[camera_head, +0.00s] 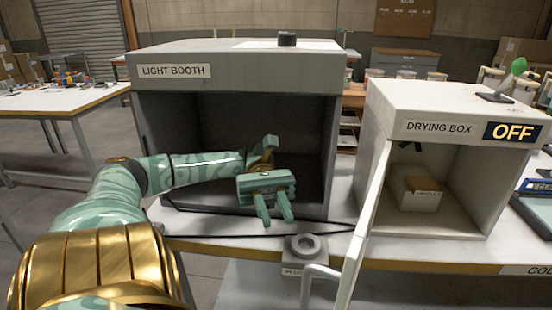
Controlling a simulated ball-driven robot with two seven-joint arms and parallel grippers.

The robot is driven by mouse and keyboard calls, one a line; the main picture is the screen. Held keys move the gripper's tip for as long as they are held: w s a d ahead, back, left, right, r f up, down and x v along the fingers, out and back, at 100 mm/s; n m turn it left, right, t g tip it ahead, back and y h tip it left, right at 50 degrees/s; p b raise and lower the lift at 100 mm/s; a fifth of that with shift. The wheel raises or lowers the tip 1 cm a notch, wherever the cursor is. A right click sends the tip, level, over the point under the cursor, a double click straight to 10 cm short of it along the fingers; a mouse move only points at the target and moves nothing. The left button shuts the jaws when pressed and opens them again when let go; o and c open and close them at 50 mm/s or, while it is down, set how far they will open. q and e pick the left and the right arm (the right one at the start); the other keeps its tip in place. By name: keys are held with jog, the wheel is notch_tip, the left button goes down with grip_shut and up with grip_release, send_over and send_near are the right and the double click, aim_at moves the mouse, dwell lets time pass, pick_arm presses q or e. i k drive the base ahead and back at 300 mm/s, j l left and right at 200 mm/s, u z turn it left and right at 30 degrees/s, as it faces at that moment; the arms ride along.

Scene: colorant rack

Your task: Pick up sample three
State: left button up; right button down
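A small pale block (414,197) with a label on its front sits inside the open drying box (372,100); the label starts like "SAMPLE", but its number is too small to read. A tan piece shows on top of the block. My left gripper (277,219) is in front of the light booth (235,78) opening, fingers pointing down and toward me. Its two fingers are apart with nothing seen between them. It is well to the left of the drying box. My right gripper is not in view.
The drying box door (364,225) stands open toward me, between my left gripper and the block. A grey round fitting (305,246) sits on the bench front edge. A sign reads OFF (513,132). A dark cable crosses the bench. A white table (60,100) stands at left.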

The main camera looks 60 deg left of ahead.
aim_at(426, 186)
jog(key=k+l, duration=0.2)
jog(key=l, duration=0.2)
jog(key=k+l, duration=0.45)
jog(key=l, duration=0.3)
